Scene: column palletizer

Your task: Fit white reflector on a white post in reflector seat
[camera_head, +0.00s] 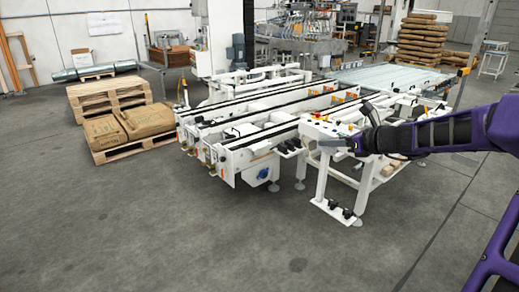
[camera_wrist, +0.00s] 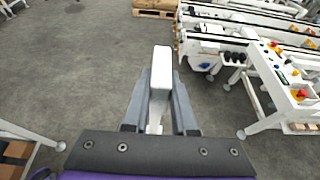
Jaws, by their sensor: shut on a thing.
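In the wrist view, my gripper (camera_wrist: 160,100) is shut on a white elongated piece (camera_wrist: 160,72), which looks like the white reflector on its post. The piece points away from the wrist between the two grey fingers, with its rounded end beyond them, clear of other things. I cannot pick out the reflector seat in either view.
A white control stand with coloured buttons (camera_head: 325,127) stands by the white conveyor frame (camera_head: 235,160); the stand's buttons (camera_wrist: 290,72) also show at right in the wrist view. Brown sacks (camera_head: 145,120) lie on a pallet at left. The grey floor (camera_head: 200,230) in front is free.

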